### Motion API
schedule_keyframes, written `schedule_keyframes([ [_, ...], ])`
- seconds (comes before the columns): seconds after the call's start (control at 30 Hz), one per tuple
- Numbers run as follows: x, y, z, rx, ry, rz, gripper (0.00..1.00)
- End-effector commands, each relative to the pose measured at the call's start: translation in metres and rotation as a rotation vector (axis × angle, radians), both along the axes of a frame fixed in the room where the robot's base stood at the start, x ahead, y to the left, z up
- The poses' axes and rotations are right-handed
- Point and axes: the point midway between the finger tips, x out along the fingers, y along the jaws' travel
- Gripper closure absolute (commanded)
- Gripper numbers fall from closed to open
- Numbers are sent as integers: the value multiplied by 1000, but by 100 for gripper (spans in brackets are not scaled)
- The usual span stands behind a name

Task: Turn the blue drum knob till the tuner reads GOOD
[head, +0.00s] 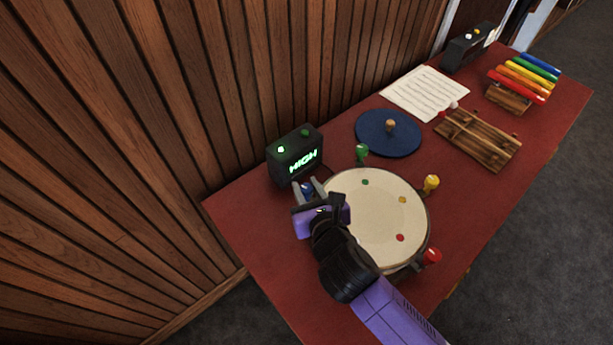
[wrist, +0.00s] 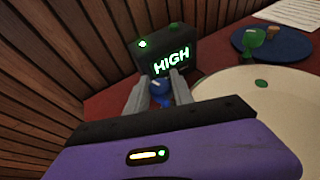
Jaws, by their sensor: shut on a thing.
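The drum (head: 375,215) has a pale round head with coloured dots and coloured knobs around its rim. The blue knob (wrist: 160,92) is at the drum's left edge, between the fingers of my gripper (wrist: 158,88). The tuner (head: 295,155) is a small black box just behind the knob. Its green lettering reads HIGH, and the same word shows in the wrist view (wrist: 171,59).
Green (head: 362,152), yellow (head: 431,183) and red (head: 432,257) knobs stand around the drum. A blue disc (head: 372,141), a music sheet (head: 424,88), a wooden slatted piece (head: 477,139) and coloured bars (head: 523,80) lie farther right. The wood-panelled wall (head: 120,120) is close behind the tuner.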

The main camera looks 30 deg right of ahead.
Motion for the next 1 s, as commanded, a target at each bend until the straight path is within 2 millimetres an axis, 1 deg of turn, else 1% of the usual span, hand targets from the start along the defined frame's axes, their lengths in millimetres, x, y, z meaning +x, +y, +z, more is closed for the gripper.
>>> schedule_keyframes([
  [0.03, -1, -1, 7, -1, 4, 17, 100],
  [0.4, 0, 0, 4, -1, 2, 117, 100],
  [1.0, 0, 1, 0, -1, 0, 147, 100],
])
